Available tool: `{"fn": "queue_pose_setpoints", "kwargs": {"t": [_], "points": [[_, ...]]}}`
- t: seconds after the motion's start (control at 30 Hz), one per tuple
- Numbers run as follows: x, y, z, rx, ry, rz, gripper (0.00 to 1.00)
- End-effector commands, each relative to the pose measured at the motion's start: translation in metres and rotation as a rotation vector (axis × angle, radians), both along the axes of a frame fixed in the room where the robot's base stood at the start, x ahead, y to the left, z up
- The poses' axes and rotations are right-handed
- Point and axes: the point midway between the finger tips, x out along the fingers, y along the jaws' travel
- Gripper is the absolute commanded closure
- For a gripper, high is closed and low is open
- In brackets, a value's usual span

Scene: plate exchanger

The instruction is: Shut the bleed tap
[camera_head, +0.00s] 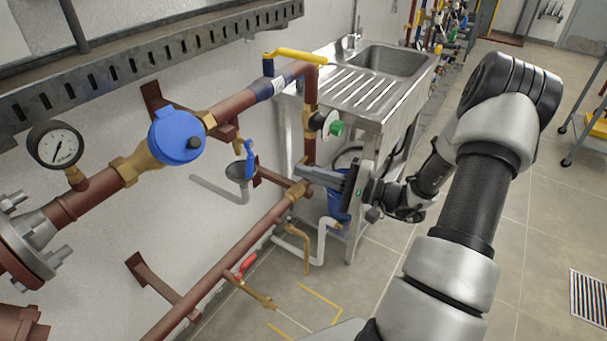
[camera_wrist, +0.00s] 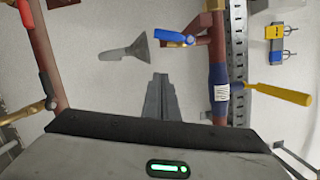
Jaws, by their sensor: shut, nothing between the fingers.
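A small tap with a blue lever (camera_head: 249,158) sits on a short branch below the upper brown pipe, over a grey funnel (camera_head: 237,172); no label shows that it is the bleed tap. Its lever hangs down toward the funnel. In the wrist view the blue lever (camera_wrist: 172,38) and funnel (camera_wrist: 129,49) lie beyond my fingertips, toward the picture's top. My gripper (camera_head: 299,170) is shut and empty, to the right of the tap and apart from it in the head view. It also shows in the wrist view (camera_wrist: 160,78), pointing toward the wall.
A yellow-handled valve (camera_head: 296,56) and a green-capped fitting (camera_head: 335,128) are near the pipe's right end. A red-handled valve (camera_head: 248,264) is on the lower pipe. A blue round device (camera_head: 177,136) and gauge (camera_head: 55,146) are at left. A steel sink (camera_head: 390,60) stands behind.

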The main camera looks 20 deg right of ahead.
Motion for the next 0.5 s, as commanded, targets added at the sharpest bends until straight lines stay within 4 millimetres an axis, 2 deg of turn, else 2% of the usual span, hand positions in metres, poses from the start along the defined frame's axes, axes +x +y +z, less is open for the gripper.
{"fn": "queue_pose_setpoints", "kwargs": {"t": [0.03,0.33,0.5], "points": [[0.007,0.010,0.000,0.000,-0.001,0.006,1.00],[0.048,0.059,0.004,-0.001,0.001,0.007,1.00],[0.032,0.077,0.012,-0.001,0.004,0.003,1.00]]}}
